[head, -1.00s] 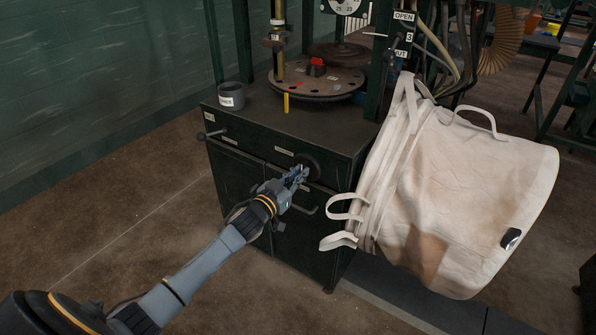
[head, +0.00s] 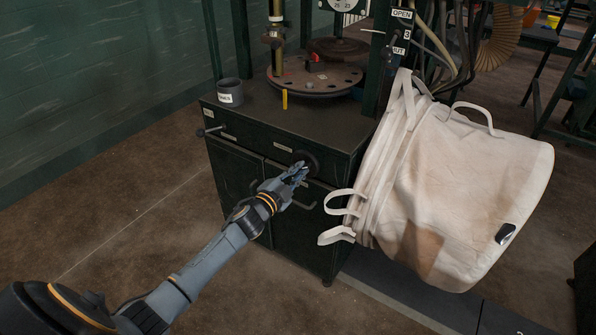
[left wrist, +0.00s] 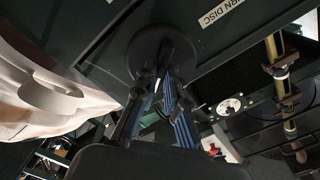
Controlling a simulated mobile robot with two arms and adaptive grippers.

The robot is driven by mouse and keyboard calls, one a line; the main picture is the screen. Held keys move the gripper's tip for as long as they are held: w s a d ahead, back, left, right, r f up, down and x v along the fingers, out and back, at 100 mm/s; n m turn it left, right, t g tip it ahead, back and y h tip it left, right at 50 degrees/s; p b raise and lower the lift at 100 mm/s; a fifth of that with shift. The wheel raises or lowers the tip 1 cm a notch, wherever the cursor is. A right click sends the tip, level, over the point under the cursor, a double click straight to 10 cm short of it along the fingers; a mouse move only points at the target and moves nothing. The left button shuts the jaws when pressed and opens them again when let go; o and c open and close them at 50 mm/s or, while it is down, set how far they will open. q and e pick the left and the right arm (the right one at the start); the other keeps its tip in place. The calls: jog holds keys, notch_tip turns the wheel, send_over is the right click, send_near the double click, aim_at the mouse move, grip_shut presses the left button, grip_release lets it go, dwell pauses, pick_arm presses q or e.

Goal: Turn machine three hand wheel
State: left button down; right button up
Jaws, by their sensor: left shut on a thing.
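The hand wheel (head: 307,162) is a dark round disc on the front of the dark green machine cabinet (head: 300,125). It also shows in the left wrist view (left wrist: 140,50), beside a label reading "TURN DISC". My left gripper (head: 299,171) is at the wheel, shut on its handle; the fingers (left wrist: 163,75) hide most of the handle. On top of the cabinet lies a round disc (head: 335,82) with holes and red marks, with a yellow pointer (head: 285,99) at its front edge. My right gripper is not in view.
A large cream bulk bag (head: 470,185) with loops hangs close to the right of the cabinet. A grey labelled cup (head: 230,92) stands at the cabinet's left top. A small lever (head: 210,131) sticks out at the left. Floor in front is clear.

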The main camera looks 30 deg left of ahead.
pick_arm(q)
jog(key=shift+m, duration=0.9)
jog(key=shift+d+m, duration=0.1)
jog(key=shift+m, duration=0.3)
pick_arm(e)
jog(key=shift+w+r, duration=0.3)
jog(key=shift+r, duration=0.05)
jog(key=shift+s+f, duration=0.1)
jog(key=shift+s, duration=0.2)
pick_arm(q)
jog(key=c, duration=1.4)
grip_release()
